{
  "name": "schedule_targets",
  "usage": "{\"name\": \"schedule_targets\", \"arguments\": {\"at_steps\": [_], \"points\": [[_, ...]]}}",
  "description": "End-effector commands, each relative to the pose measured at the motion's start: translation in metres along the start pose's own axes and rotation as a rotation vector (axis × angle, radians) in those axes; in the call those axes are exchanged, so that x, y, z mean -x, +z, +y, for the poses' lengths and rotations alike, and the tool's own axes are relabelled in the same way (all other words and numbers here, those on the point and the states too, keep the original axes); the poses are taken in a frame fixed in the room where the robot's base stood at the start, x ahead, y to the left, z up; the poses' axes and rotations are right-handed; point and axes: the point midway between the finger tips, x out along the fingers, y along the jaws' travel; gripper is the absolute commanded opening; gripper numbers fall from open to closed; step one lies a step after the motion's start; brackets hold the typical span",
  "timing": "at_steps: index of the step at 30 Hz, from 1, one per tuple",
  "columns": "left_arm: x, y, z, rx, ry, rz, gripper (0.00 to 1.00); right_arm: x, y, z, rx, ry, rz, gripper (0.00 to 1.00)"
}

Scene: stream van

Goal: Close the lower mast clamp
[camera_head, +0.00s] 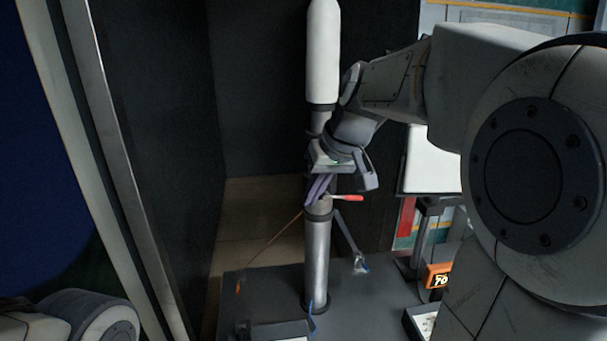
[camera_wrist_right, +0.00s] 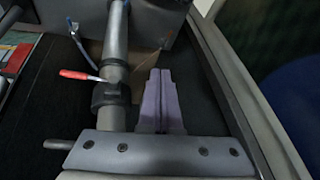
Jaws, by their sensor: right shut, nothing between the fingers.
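The mast stands upright, with a white upper section (camera_head: 323,55) and a grey metal lower tube (camera_head: 317,260). A dark clamp collar (camera_head: 318,213) sits around the tube; it also shows in the right wrist view (camera_wrist_right: 110,97). A red-handled lever (camera_head: 347,197) sticks out sideways at this collar, and in the right wrist view the red lever (camera_wrist_right: 78,75) points left, away from the fingers. My right gripper (camera_head: 318,188) has purple fingers, shut and empty. In the right wrist view the fingers (camera_wrist_right: 161,98) lie beside the mast, on the side opposite the lever. My left gripper is out of view.
The mast stands on a dark base surface (camera_head: 260,285). A thin orange cord slants from the mast to the lower left, and a strut leans on the right. An orange display box (camera_head: 437,275) stands at right. A pale door-frame edge (camera_head: 100,130) runs along the left.

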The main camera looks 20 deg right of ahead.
Motion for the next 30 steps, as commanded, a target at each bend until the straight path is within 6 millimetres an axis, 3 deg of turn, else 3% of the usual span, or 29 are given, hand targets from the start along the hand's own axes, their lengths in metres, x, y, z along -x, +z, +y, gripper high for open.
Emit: {"name": "schedule_targets", "arguments": {"at_steps": [1,3,6,10,17,26,30], "points": [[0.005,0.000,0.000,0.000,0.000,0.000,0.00,0.018,-0.014,0.024,-0.044,0.023,0.038,0.00],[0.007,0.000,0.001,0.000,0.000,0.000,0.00,0.037,-0.027,0.052,-0.087,0.047,0.084,0.00],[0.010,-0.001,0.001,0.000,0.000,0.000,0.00,0.063,-0.038,0.086,-0.136,0.080,0.138,0.00],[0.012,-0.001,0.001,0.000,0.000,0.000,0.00,0.086,-0.044,0.116,-0.173,0.112,0.184,0.00],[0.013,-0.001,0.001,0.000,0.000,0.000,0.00,0.099,-0.046,0.131,-0.190,0.130,0.208,0.00],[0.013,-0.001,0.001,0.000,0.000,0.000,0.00,0.097,-0.046,0.131,-0.190,0.129,0.207,0.00],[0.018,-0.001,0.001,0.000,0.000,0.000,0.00,0.086,-0.049,0.132,-0.190,0.127,0.204,0.00]]}}
